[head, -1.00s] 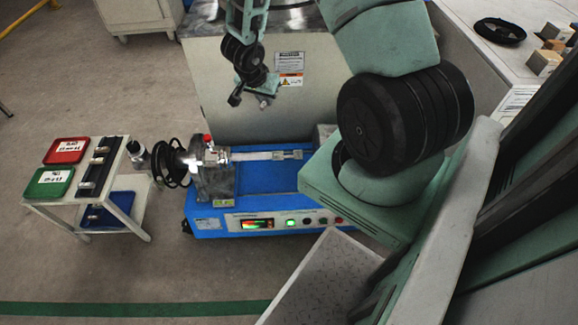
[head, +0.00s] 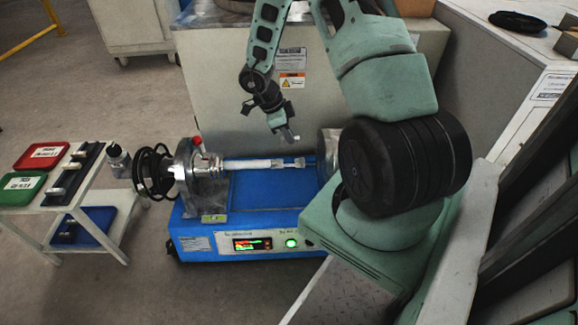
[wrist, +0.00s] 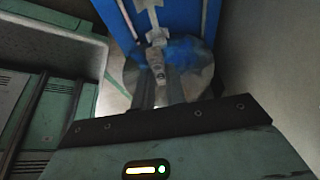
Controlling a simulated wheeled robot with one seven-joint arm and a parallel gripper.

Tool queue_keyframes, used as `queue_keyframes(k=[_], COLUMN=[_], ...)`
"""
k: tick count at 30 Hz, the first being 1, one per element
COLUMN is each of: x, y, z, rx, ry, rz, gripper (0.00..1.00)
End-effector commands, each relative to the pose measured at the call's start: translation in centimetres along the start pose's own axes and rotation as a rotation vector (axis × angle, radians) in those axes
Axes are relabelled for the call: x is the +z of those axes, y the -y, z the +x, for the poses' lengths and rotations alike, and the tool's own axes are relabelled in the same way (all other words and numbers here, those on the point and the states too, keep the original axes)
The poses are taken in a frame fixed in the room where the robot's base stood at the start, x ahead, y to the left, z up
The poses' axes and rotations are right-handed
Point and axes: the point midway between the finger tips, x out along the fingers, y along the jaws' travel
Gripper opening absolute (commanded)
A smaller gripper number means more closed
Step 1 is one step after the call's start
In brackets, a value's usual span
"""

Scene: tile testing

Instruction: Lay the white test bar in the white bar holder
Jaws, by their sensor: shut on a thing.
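My gripper (head: 282,128) hangs above the blue test machine, pointing down. In the wrist view its two fingers (wrist: 160,92) are closed on a short pale piece, which I take for the white test bar (wrist: 157,70). Its light end also shows below the fingers in the head view (head: 288,136). The gripper hides part of it. I cannot tell for sure which item is the white bar holder. Black racks with pale pieces stand on the white cart, the upper one (head: 78,168) among them.
The blue machine (head: 265,190) carries a long pale shaft (head: 250,163) between a metal chuck (head: 200,165) and a right-hand fitting. A red tray (head: 40,155) and a green tray (head: 20,188) lie on the cart. A grey cabinet stands behind. Floor left of the cart is clear.

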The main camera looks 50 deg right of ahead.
Motion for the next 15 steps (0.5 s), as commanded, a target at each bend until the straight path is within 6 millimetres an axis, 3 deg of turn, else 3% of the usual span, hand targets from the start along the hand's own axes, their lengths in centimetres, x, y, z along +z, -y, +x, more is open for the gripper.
queue_keyframes(k=[4,11,15], x=[1.1,2.0,3.0], y=[-0.1,0.0,-0.1], z=[2.8,4.9,7.1], rx=[0.001,-0.001,-0.001], ry=[-0.001,0.000,-0.001], rz=[-0.003,-0.004,-0.006], gripper=[0.00,0.00,0.00])
